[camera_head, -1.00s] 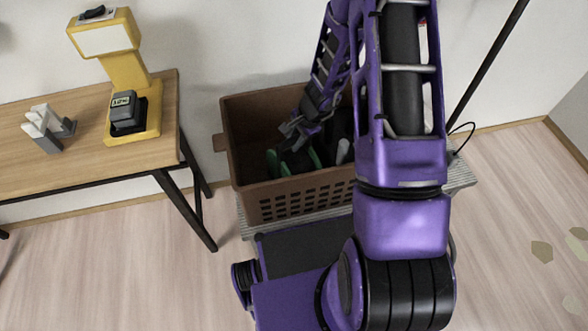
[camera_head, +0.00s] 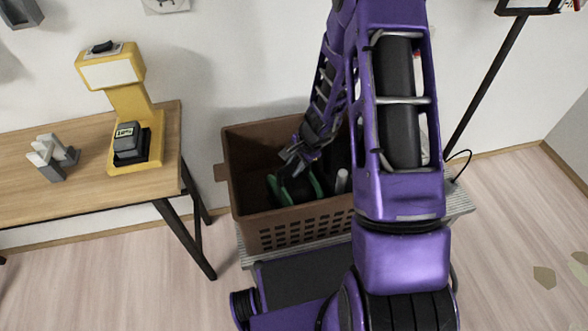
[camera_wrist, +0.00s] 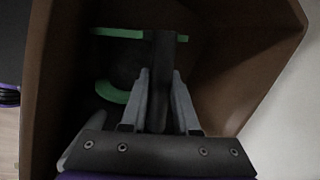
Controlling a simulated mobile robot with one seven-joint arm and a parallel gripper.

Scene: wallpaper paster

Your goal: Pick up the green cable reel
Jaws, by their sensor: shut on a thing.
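The green cable reel (camera_head: 274,189) is inside the brown crate (camera_head: 300,222), with green rims and a dark middle. My gripper (camera_head: 291,160) reaches down into the crate from above, and its fingers are at the reel. In the wrist view the gripper (camera_wrist: 158,88) is shut on a dark upright part of the reel, with the green rim (camera_wrist: 118,33) showing beyond and to the left of the fingers. The lower part of the reel is in shadow, so I cannot tell whether it touches the crate floor.
The crate stands on a grey slatted platform (camera_head: 460,202). A pale object (camera_head: 342,181) is also in the crate, right of the reel. At left is a wooden table (camera_head: 85,180) with a yellow machine (camera_head: 130,100) and a grey-white item (camera_head: 52,157). A dark pole (camera_head: 487,90) stands right.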

